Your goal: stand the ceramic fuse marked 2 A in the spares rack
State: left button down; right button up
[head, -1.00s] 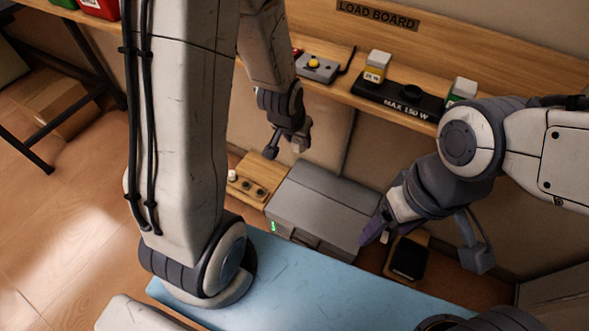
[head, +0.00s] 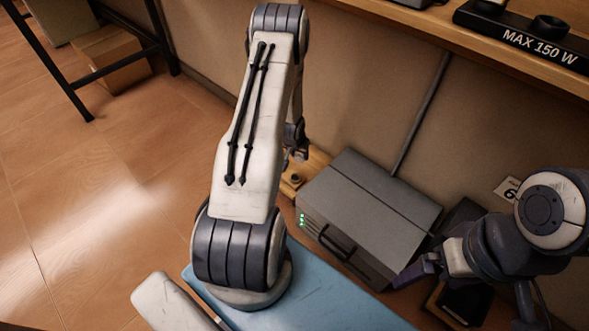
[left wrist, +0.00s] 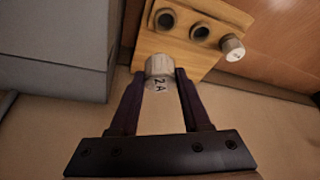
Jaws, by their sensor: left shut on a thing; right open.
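The ceramic fuse marked 2 A (left wrist: 158,68) is a pale cylinder between the fingers of my left gripper (left wrist: 160,80), which is shut on it. The wooden spares rack (left wrist: 186,58) lies just beyond it, with two dark empty holes and another pale fuse (left wrist: 232,47) in the end hole. The held fuse overlaps the rack's edge in the left wrist view; its height above the rack cannot be told. In the head view my left gripper (head: 297,157) is mostly hidden behind my arm, at the rack (head: 319,160). My right gripper (head: 467,300) is open and empty.
A grey metal case (head: 372,207) with green lights stands right beside the rack. A blue mat (head: 335,300) lies in front. A black pad on wood (head: 462,303) is under my right gripper. A shelf with the MAX 150 W block (head: 530,38) runs above.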

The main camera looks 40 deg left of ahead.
pick_arm(q)
jog(key=f, duration=0.1)
jog(key=a+f, duration=0.1)
jog(key=f, duration=0.1)
jog(key=shift+s+a+f+b, duration=0.2)
jog(key=shift+s+a+b, duration=0.1)
jog(key=shift+b, duration=0.1)
notch_tip(320, 180, down, 4)
jog(key=b, duration=0.4)
jog(key=shift+f, duration=0.2)
jog(key=shift+f+b, duration=0.35)
jog(key=shift+f, duration=0.1)
pick_arm(e)
notch_tip(320, 180, down, 6)
jog(key=shift+f, duration=0.15)
pick_arm(q)
jog(key=shift+d+f, duration=0.1)
jog(key=shift+f, duration=0.05)
pick_arm(e)
jog(key=shift+r, duration=0.2)
pick_arm(q)
jog(key=shift+f, duration=1)
pick_arm(e)
jog(key=shift+f, duration=0.35)
dwell(1.0)
pick_arm(q)
grip_release()
jog(key=shift+r, duration=0.1)
pick_arm(e)
jog(key=shift+r, duration=0.1)
